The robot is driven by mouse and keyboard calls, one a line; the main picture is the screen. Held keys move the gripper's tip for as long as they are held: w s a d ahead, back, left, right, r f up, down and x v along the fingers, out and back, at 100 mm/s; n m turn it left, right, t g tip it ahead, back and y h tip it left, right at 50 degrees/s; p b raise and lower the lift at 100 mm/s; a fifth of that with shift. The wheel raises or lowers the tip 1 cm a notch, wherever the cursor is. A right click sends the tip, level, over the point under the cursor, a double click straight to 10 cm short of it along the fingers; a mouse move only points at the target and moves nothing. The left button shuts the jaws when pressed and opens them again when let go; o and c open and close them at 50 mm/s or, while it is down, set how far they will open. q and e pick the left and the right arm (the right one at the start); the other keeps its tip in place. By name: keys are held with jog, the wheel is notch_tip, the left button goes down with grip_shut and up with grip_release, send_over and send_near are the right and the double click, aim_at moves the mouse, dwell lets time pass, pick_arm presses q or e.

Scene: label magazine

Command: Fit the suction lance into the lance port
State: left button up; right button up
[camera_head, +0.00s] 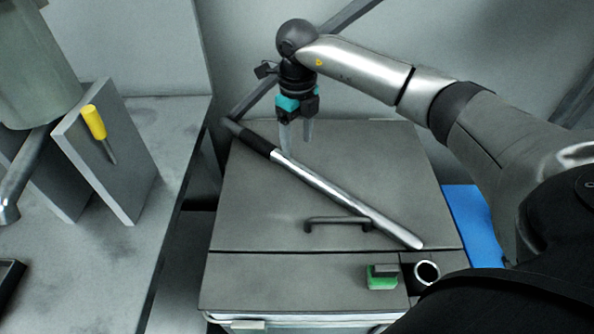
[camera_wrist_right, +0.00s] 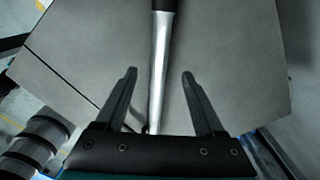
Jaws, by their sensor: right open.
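The suction lance (camera_head: 345,193) is a long silver tube with a black grip section at its far left end. It lies diagonally across the grey cabinet lid. My right gripper (camera_head: 298,146) points down near the black-to-silver join, open and empty. In the right wrist view, the lance (camera_wrist_right: 159,60) runs between the spread fingers of the gripper (camera_wrist_right: 160,73), apparently without contact; the height gap is hard to judge. The lance port (camera_head: 427,271) looks like a light ring around a dark hole at the cabinet's front right. My left gripper is not in view.
A dark handle (camera_head: 337,222) rises from the lid beside the lance. A green block (camera_head: 382,277) with a dark top sits left of the port. A bench at left holds an upright grey panel (camera_head: 122,180) with a yellow-handled tool (camera_head: 94,122). A blue patch (camera_head: 472,225) lies right of the cabinet.

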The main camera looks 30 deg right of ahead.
aim_at(297, 164)
jog(key=shift+f+b, duration=1)
jog(key=shift+f, duration=2.35)
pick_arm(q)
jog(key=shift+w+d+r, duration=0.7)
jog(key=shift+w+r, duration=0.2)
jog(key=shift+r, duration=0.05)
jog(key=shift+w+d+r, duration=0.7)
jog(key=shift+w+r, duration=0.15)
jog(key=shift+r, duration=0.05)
pick_arm(e)
jog(key=shift+f, duration=0.65)
grip_shut()
jog(key=shift+r, duration=0.1)
